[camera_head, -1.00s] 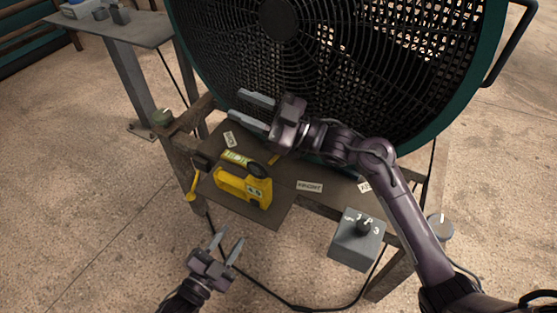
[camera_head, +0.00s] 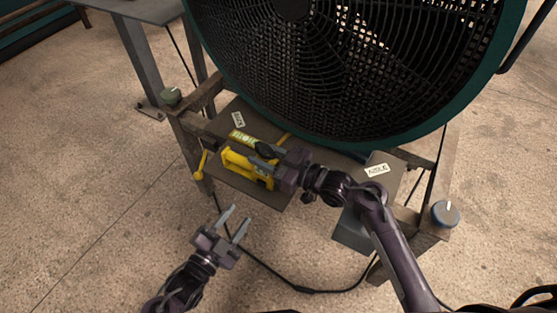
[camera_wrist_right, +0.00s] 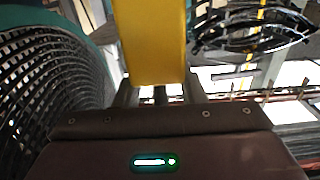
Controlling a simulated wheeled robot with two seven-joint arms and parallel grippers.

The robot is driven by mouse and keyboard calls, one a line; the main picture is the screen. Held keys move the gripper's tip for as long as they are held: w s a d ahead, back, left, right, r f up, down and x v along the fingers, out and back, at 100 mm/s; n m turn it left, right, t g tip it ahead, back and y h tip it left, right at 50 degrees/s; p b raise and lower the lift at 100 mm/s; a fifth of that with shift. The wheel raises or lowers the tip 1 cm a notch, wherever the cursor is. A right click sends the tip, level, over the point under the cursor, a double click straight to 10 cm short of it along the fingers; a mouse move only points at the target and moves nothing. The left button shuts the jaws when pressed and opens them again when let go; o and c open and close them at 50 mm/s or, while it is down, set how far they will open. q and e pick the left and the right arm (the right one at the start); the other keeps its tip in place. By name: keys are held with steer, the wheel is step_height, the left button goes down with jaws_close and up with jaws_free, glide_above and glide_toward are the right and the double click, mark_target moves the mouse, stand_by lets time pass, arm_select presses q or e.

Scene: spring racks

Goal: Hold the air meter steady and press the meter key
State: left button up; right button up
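The yellow air meter (camera_head: 240,163) lies on the low work shelf, with a pale label strip and a dark round part on top. My right gripper (camera_head: 262,158) is at the meter's right part, its fingers over or around it. The right wrist view shows a yellow part (camera_wrist_right: 153,40) in front of the fingers (camera_wrist_right: 160,92). It hides the fingertips, so I cannot tell whether they press on it. My left gripper (camera_head: 236,220) is open and empty, below and in front of the meter, apart from it. I cannot make out the meter key.
A large green-rimmed fan (camera_head: 340,70) stands close behind the shelf. A grey box (camera_head: 352,232) is partly hidden behind my right arm. A black cable (camera_head: 300,288) lies on the floor.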

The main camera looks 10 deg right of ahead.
steer(key=shift+x, duration=0.95)
steer(key=shift+c, duration=0.2)
jaws_close()
stand_by(1.9)
arm_select(q)
jaws_close()
stand_by(1.3)
